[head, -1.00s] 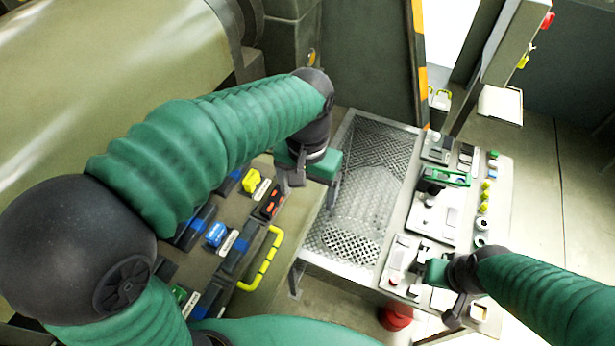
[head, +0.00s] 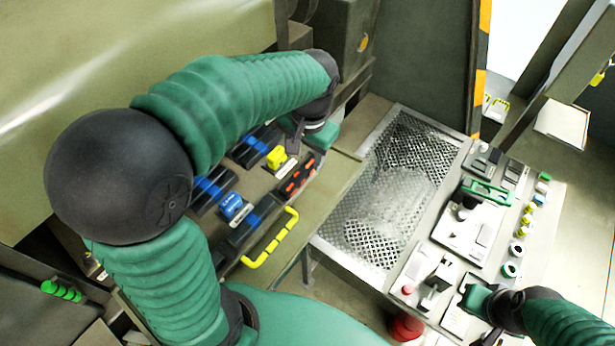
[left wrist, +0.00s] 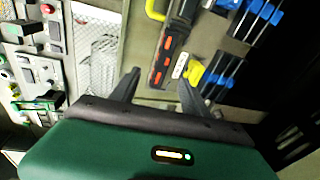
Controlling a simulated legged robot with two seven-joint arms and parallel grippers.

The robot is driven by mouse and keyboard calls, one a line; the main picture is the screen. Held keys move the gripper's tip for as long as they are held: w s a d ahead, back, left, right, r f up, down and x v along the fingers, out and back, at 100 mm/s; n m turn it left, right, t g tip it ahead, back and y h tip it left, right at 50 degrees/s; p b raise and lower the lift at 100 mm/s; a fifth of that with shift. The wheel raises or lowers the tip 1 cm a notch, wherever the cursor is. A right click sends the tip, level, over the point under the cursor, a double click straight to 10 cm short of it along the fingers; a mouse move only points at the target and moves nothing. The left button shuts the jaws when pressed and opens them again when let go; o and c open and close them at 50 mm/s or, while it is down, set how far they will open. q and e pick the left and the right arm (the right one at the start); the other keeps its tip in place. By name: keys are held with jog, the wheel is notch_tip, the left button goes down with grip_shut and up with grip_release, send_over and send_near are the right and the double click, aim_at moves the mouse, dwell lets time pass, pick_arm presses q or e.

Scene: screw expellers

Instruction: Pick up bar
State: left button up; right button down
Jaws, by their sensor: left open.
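A dark bar-like piece with orange-red marks (head: 297,175) lies on the left console in the head view. It also shows in the left wrist view (left wrist: 170,52), ahead of the fingers. A yellow rail (head: 272,240) is fixed along the console's front edge; which of these is the bar, I cannot tell. My left gripper (head: 303,140) is just behind the dark piece in the head view.
The left console holds blue levers (head: 210,187), a blue block (head: 231,206) and a yellow block (head: 277,157). A perforated metal plate (head: 385,190) lies between it and the right control panel (head: 545,220). A red knob (head: 407,326) is below the panel.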

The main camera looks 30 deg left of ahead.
pick_arm(q)
send_over(299, 173)
notch_tip(299, 173, down, 7)
jog(key=shift+s+d+r, duration=0.1)
jog(key=shift+s+r, duration=0.05)
jog(key=f, duration=0.1)
jog(key=d+f, duration=0.1)
jog(key=f, duration=0.1)
jog(key=shift+f+p, duration=0.3)
jog(key=shift+d+f, duration=0.15)
jog(key=shift+f, duration=0.05)
jog(key=shift+a, duration=0.2)
jog(key=shift+a+f, duration=0.15)
jog(key=shift+a, duration=0.25)
jog(key=c, duration=0.5)
jog(key=shift+a, duration=0.1)
jog(key=c, duration=0.4)
grip_shut()
jog(key=shift+d, duration=0.4)
pick_arm(e)
jog(key=shift+w+a+r, duration=0.1)
jog(key=shift+a+r, duration=0.2)
jog(key=shift+a, duration=0.15)
pick_arm(q)
jog(key=shift+a, duration=0.15)
pick_arm(e)
jog(key=shift+a, duration=0.2)
